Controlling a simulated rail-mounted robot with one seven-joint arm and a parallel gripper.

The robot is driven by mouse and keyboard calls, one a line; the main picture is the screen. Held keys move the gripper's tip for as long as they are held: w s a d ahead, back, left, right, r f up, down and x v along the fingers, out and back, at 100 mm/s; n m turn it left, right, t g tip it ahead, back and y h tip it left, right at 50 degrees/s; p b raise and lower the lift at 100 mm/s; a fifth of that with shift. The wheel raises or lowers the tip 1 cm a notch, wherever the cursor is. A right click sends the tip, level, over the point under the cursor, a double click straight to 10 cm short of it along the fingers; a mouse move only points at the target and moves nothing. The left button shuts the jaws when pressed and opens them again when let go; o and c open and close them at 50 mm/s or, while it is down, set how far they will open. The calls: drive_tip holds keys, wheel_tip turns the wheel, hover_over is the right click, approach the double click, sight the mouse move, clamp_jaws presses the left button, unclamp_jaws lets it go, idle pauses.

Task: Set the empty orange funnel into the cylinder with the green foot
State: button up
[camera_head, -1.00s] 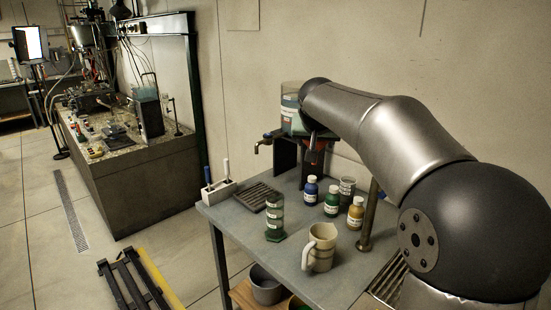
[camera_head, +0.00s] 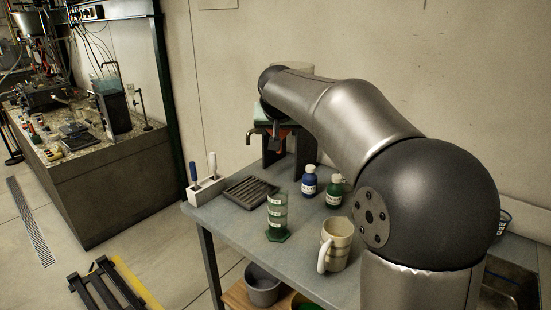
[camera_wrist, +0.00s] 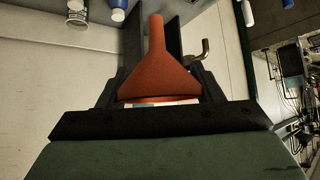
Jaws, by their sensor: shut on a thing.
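The orange funnel (camera_wrist: 158,65) fills the middle of the wrist view, its wide mouth close to my gripper and its narrow stem pointing away. My gripper (camera_wrist: 158,80) is shut on it, with dark fingers on both sides of the cone. In the head view only a small orange part of the funnel (camera_head: 285,131) shows below my arm, in front of the dark stand; my gripper is mostly hidden there. The clear cylinder with green bands (camera_head: 278,208) stands upright on its green foot (camera_head: 277,235) on the table, apart from the funnel, nearer the front.
A grey ribbed tray (camera_head: 250,190) and a white holder with handled tools (camera_head: 205,190) lie left of the cylinder. A blue bottle (camera_head: 309,185), a green bottle (camera_head: 335,192) and a beige jug (camera_head: 336,245) stand to its right. The dark stand (camera_head: 305,150) is behind.

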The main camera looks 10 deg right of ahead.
drive_tip(key=b, duration=0.4)
hover_over(278, 187)
drive_tip(key=s, duration=0.1)
wheel_tip(278, 187, down, 6)
drive_tip(key=shift+s+a+r, duration=0.1)
drive_tip(key=shift+r, duration=0.15)
wheel_tip(278, 187, down, 6)
drive_tip(key=b, duration=0.5)
drive_tip(key=shift+r, duration=0.15)
drive_tip(key=shift+f+b, duration=2.95)
drive_tip(key=shift+f, duration=0.2)
drive_tip(key=o, duration=1)
drive_tip(key=shift+o, duration=0.2)
drive_tip(key=shift+s+r, duration=0.1)
drive_tip(key=shift+s, duration=0.05)
